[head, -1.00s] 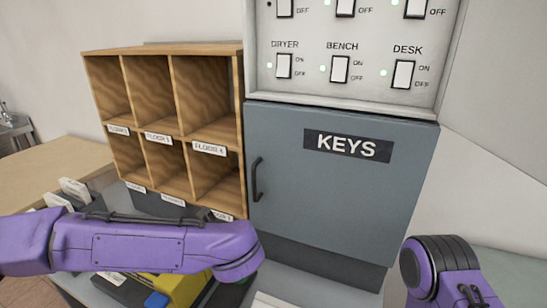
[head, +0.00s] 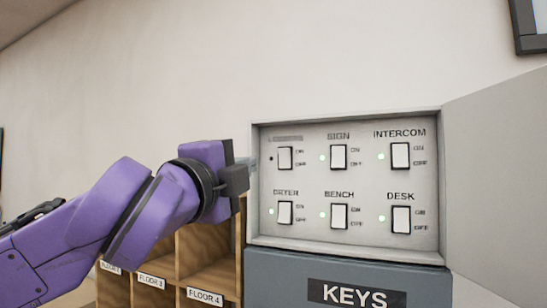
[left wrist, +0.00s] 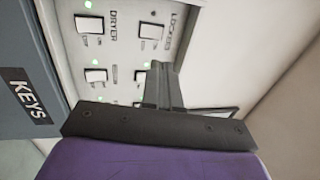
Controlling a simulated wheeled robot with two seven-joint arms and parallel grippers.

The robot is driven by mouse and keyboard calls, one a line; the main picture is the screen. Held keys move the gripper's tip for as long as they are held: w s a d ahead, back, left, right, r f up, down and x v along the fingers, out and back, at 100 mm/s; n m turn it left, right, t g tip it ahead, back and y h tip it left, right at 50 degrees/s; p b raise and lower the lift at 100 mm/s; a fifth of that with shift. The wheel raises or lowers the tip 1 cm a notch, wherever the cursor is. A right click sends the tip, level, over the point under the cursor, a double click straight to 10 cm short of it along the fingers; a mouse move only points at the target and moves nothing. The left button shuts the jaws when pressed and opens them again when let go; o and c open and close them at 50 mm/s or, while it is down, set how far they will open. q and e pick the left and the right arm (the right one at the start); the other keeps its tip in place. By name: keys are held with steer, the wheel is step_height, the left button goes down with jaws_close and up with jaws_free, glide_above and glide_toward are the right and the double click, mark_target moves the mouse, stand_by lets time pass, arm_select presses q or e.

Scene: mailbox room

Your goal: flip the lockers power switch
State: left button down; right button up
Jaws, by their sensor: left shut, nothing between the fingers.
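The switch panel (head: 346,245) is an open grey box with rocker switches. The lockers switch (head: 285,158) is its top-left one; its label is blurred in the head view but reads in the left wrist view, where the switch (left wrist: 152,28) also shows. The light beside it is dark, while the other switches have green lights. My left gripper (head: 250,165) is shut and empty, at the panel's left edge, just left of the lockers switch. In the left wrist view its fingers (left wrist: 163,68) overlap the panel; I cannot tell whether they touch anything. My right gripper is out of view.
The dryer switch (head: 284,212) is directly below the lockers switch, and the sign switch (head: 338,156) is to its right. The panel's door (head: 497,170) stands open at the right. The grey KEYS cabinet (head: 270,285) is below, with wooden pigeonholes (head: 237,262) to its left.

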mark_target(282, 151)
arm_select(q)
steer(key=p+x, duration=0.8)
steer(key=x, duration=0.5)
steer(key=shift+w+r, duration=0.1)
steer(key=shift+r, duration=0.05)
steer(key=shift+w+d, duration=0.1)
steer(key=shift+w, duration=0.25)
